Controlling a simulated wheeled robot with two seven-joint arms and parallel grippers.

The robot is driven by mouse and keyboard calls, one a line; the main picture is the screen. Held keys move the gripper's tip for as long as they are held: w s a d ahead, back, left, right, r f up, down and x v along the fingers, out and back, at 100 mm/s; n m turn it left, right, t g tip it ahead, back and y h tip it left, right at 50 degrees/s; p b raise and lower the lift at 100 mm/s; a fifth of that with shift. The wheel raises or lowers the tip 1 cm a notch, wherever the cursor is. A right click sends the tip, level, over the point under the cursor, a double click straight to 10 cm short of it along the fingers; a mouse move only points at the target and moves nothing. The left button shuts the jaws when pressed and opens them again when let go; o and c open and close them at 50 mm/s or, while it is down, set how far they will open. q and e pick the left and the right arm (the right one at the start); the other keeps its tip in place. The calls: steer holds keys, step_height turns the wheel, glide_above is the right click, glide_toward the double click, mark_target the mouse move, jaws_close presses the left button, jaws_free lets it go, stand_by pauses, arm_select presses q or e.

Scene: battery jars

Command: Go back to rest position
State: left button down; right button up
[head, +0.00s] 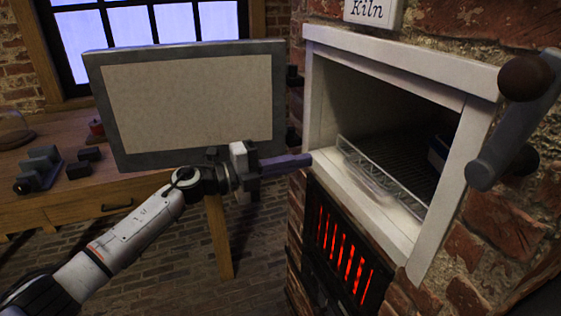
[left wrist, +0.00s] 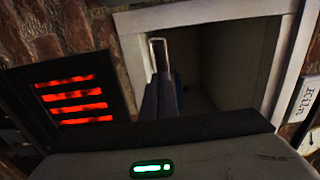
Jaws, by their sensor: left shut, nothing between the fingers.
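My left gripper (head: 300,160) is in the middle of the head view, just left of the kiln's open mouth. Its fingers are shut and empty and point right, toward the opening. In the left wrist view its fingers (left wrist: 162,97) also show closed together in front of the kiln opening (left wrist: 225,60). The kiln (head: 312,75) has a white frame and stands open. A wire rack (head: 385,180) is inside it, and a dark blue thing (head: 437,152) sits deeper in, partly hidden. My right gripper is in neither view.
The grey-framed kiln door (head: 95,100) is swung open behind my left arm. A glowing red grate (head: 340,240) is below the opening. A handle (head: 500,150) juts out at the right. A wooden table (head: 95,190) with dark blocks (head: 40,165) stands at the left.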

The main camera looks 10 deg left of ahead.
arm_select(q)
steer(key=s+a+f+n+t+y+p, duration=0.25)
steer(key=s+f+n+y, duration=0.25)
steer(key=s+f+n, duration=0.4)
steer(key=s+a+f+n+t+y+p, duration=0.1)
steer(key=s+a+f+n+t+y, duration=0.35)
steer(key=s+f+n, duration=0.55)
steer(key=s+a+f+n+g+y, duration=0.1)
steer(key=s+f+n+g, duration=0.2)
steer(key=s+f, duration=0.3)
steer(key=s+a+f+n+g+y+p, duration=0.1)
steer(key=s+f+n+g+y, duration=0.1)
steer(key=s+f+n+g, duration=0.2)
steer(key=s+f+n, duration=0.1)
steer(key=s+f, duration=0.2)
steer(key=s, duration=0.5)
steer(key=shift+s+a+n+g, duration=0.25)
steer(key=shift+a+n+g, duration=0.05)
steer(key=shift+a, duration=0.05)
